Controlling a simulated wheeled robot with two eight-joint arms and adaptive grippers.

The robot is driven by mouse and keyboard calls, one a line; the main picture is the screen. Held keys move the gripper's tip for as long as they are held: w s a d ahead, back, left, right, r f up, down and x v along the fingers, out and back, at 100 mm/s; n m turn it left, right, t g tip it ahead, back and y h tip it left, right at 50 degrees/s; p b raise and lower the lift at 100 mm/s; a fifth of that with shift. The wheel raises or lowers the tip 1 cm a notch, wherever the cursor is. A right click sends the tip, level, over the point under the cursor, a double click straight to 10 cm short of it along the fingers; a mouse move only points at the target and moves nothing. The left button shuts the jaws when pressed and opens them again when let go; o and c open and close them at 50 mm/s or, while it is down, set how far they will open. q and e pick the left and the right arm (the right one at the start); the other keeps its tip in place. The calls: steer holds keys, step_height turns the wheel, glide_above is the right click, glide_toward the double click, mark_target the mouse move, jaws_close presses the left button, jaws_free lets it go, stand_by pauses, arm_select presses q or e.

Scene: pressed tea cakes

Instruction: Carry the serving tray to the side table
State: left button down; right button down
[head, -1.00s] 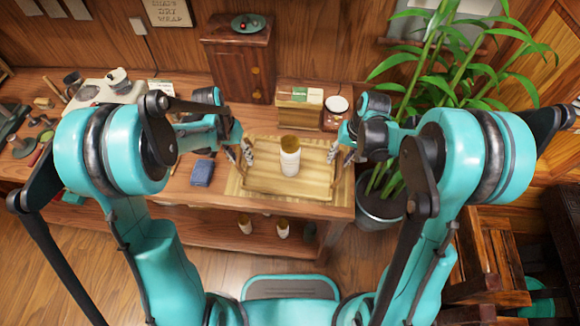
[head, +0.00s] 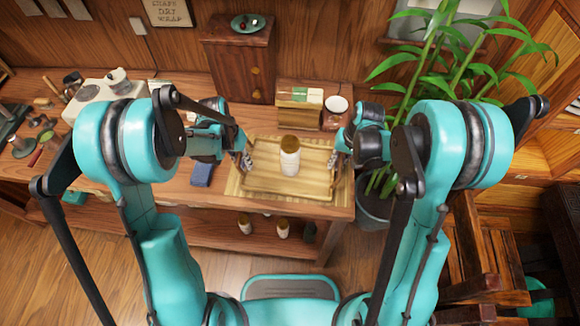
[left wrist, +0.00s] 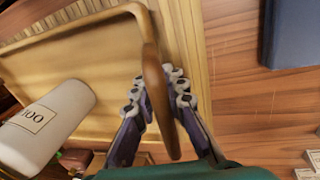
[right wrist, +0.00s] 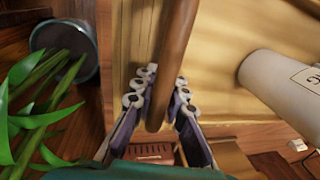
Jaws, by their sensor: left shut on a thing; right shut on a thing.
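The wooden serving tray (head: 275,184) lies on a slatted mat on the workbench in the head view. A white canister (head: 290,165) with a brown lid stands upright on it; it also shows in the left wrist view (left wrist: 45,122) and the right wrist view (right wrist: 285,88). My left gripper (head: 247,162) is shut on the tray's left handle (left wrist: 155,85), its fingers on both sides of the bar. My right gripper (head: 338,160) is shut on the tray's right handle (right wrist: 176,55).
A dark blue cloth or book (head: 201,174) lies left of the tray. A potted plant (head: 374,208) stands just right of the bench. A wooden box (head: 300,117) and small cabinet (head: 240,65) stand behind. A wooden chair or stool (head: 490,255) is at lower right.

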arm_select(q)
steer(key=shift+d+r, duration=0.2)
arm_select(e)
steer(key=shift+a+r, duration=0.2)
